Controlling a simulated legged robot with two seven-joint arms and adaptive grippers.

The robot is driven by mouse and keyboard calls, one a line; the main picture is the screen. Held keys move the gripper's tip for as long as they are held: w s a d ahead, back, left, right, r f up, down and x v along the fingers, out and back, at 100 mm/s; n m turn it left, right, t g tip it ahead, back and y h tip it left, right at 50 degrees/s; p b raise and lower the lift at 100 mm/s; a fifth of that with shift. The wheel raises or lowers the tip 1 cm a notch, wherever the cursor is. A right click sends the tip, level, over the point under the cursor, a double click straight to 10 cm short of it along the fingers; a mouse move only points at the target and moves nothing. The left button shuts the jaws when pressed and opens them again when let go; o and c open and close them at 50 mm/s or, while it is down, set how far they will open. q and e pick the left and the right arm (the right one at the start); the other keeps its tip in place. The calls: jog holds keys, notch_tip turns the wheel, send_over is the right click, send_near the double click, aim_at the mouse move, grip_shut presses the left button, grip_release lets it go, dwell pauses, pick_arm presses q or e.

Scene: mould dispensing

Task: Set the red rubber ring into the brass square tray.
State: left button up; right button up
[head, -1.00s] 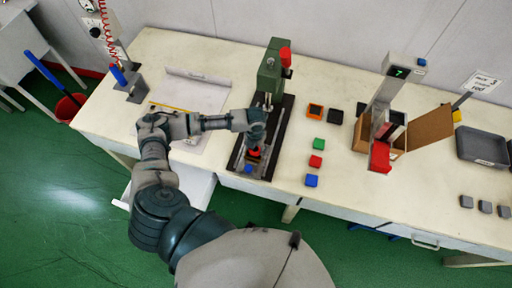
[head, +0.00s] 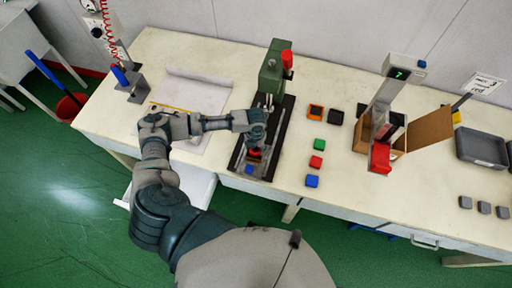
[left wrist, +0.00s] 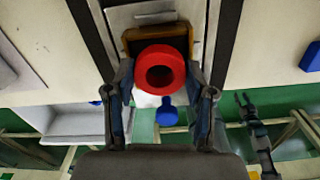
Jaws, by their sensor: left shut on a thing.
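The red rubber ring (left wrist: 161,68) is held between the two fingers of my left gripper (left wrist: 162,90), with its hole facing the wrist camera. The brass square tray (left wrist: 131,42) shows behind and above the ring in the left wrist view. The ring covers much of it, so I cannot tell whether they touch. In the head view my left gripper (head: 254,152) is over the near end of the dark press base, and the tray is mostly hidden there. A dark jointed part at the right of the left wrist view may be my right arm; its finger state is unclear.
The green press (head: 270,75) with a red handle (head: 287,60) stands behind my gripper. A blue knob (left wrist: 167,112) is just in front of the tray.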

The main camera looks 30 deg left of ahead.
pick_arm(q)
jog(key=shift+a, duration=0.2)
jog(key=shift+d+p, duration=0.25)
jog(key=shift+p, duration=0.15)
jog(key=shift+a+f, duration=0.1)
jog(key=shift+f, duration=0.3)
dwell(0.5)
jog(key=o, duration=1.1)
jog(key=shift+o, duration=0.2)
notch_tip(320, 180, up, 12)
